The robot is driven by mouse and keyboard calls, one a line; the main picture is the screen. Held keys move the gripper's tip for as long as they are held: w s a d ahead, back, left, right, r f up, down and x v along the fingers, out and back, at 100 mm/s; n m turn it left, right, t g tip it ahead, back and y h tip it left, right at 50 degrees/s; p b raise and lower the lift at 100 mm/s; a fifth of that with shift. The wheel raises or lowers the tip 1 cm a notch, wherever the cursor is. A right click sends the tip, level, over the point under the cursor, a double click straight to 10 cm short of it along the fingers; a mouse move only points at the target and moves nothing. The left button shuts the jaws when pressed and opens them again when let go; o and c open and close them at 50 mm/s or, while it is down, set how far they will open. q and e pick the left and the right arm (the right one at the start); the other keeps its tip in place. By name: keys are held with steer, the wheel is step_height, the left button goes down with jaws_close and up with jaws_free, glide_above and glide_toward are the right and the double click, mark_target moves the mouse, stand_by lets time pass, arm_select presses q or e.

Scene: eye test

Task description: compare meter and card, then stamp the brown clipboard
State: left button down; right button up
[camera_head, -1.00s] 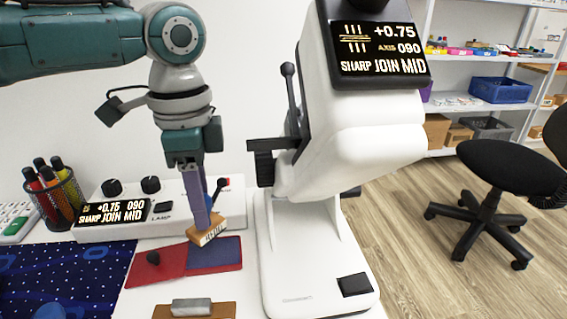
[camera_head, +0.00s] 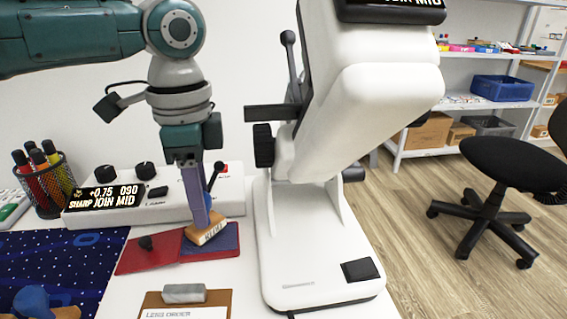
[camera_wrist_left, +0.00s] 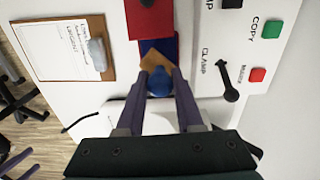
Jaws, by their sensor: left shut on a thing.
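My left gripper (camera_head: 207,222) is shut on a stamp with a wooden base (camera_head: 206,231). Its blue knob (camera_wrist_left: 159,82) shows between the fingers in the wrist view. The stamp is at the blue pad (camera_head: 212,243); I cannot tell whether it touches. The brown clipboard (camera_head: 153,300), with a grey clip and a white order sheet, lies nearest the camera. It also shows in the left wrist view (camera_wrist_left: 107,70). The white meter (camera_head: 385,110) stands right of the gripper, its screen (camera_head: 390,8) mostly cut off. I cannot pick out the card.
A control box (camera_head: 150,204) behind the pads displays +0.75, 090, SHARP JOIN MID. A red pad (camera_head: 140,262) with a dark knob lies left of the blue pad. A pen cup (camera_head: 45,185) and a starry blue mat (camera_head: 70,260) are farther left.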

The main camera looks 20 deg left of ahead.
arm_select(q)
steer(key=shift+f, duration=0.55)
stand_by(0.4)
steer(key=shift+f, duration=0.1)
stand_by(1.9)
step_height(320, 180, up, 7)
steer(key=p, duration=0.8)
steer(key=shift+p, duration=0.4)
